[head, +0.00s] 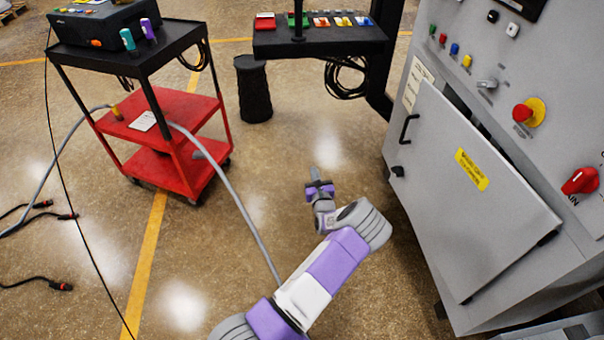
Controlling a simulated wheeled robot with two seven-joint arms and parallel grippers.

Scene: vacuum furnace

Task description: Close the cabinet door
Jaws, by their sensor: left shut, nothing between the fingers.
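The cabinet door (450,195) is a flat grey panel on the front of the grey cabinet (400,60) at the right. It stands ajar, with a dark gap along its top edge. It bears a black handle (408,129) and a small black latch (397,171) at its left edge, and a yellow label (471,169). A hinge (547,238) shows at its right edge. My left gripper (315,175) is shut and empty, left of the door and apart from it, over the open floor. My right gripper is not in view.
A red and black cart (185,105) with a grey hose (235,195) stands at the left. A black bench (320,40) and a dark bin (253,90) are at the back. Cables lie on the left floor. The floor between cart and cabinet is mostly clear.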

